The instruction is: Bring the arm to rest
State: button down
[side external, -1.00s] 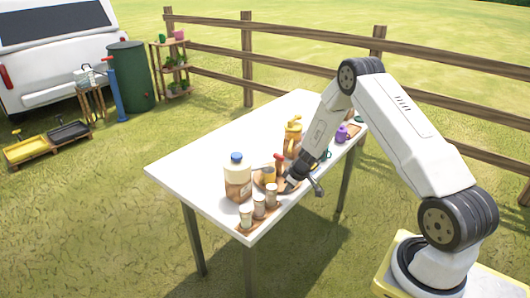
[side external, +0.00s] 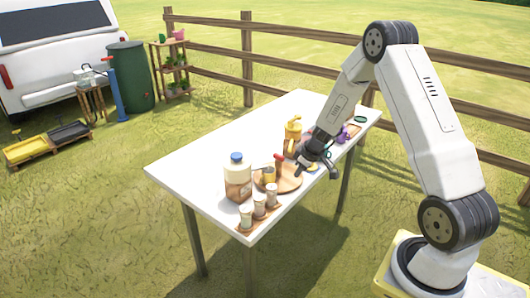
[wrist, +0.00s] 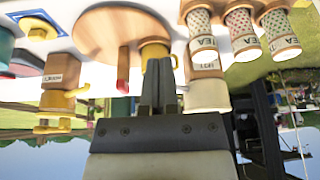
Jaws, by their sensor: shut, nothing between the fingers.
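My gripper (side external: 302,172) is above the front right edge of the white table (side external: 205,155), over the right side of a round wooden board (side external: 289,184). Its fingers are closed together and hold nothing. In the wrist view the shut gripper (wrist: 160,88) points toward the board (wrist: 100,30) and a yellow cup (wrist: 155,52). My arm is bent, with its elbow high above the table.
A large jug (side external: 238,180) and several small cups on a wooden tray (side external: 243,228) stand at the near end. A yellow dispenser (side external: 293,130) and a purple item (side external: 343,134) stand farther along. The table's left half is clear. A wooden fence (side external: 246,60) runs behind.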

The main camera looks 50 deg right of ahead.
jog(key=shift+a+r, duration=0.1)
jog(key=shift+r, duration=0.05)
jog(key=s+a+r, duration=0.3)
jog(key=s+a, duration=0.1)
jog(key=a, duration=0.3)
jog(key=s+a+r+g, duration=0.1)
jog(key=s+a+r, duration=0.3)
jog(key=a, duration=0.4)
jog(key=s+a+r+m, duration=0.1)
jog(key=s+a+r, duration=0.3)
jog(key=s+a, duration=0.2)
jog(key=shift+a+g, duration=0.4)
jog(key=shift+a, duration=0.5)
